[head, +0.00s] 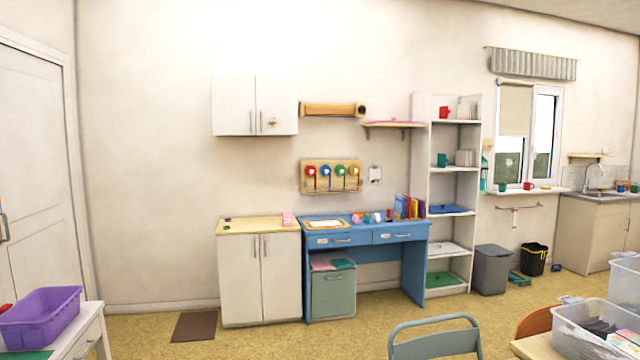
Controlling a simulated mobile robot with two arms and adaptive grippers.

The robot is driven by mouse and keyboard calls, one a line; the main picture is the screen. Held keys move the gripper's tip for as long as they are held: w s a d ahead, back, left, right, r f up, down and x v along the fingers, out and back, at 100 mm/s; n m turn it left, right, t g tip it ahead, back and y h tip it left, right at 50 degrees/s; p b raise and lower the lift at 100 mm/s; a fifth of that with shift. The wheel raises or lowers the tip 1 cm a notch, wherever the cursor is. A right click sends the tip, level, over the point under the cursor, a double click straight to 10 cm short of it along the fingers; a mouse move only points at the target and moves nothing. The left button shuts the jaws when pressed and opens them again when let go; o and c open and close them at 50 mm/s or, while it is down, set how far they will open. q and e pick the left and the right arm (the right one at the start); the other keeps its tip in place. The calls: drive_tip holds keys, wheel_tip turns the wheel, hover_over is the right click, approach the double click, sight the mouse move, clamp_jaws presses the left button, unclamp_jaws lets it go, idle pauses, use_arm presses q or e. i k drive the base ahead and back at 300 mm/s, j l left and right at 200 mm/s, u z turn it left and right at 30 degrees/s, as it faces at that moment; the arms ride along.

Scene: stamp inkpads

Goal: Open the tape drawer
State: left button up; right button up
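A blue desk (415,278) stands against the back wall in the head view. It has two shut drawers side by side under its top, a left drawer (322,241) and a right drawer (384,237), each with a pale handle on its front. I cannot tell from here which one is the tape drawer. What is inside the drawers is hidden. Neither of my grippers is in view.
A green cabinet (333,293) stands under the desk's left side. A white cupboard (242,283) is left of the desk, a white shelf unit (474,185) right of it. A blue-grey chair (434,346) stands in front; open floor (330,335) lies before the desk.

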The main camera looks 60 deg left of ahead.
sight(357, 238)
drive_tip(key=u, duration=1.7)
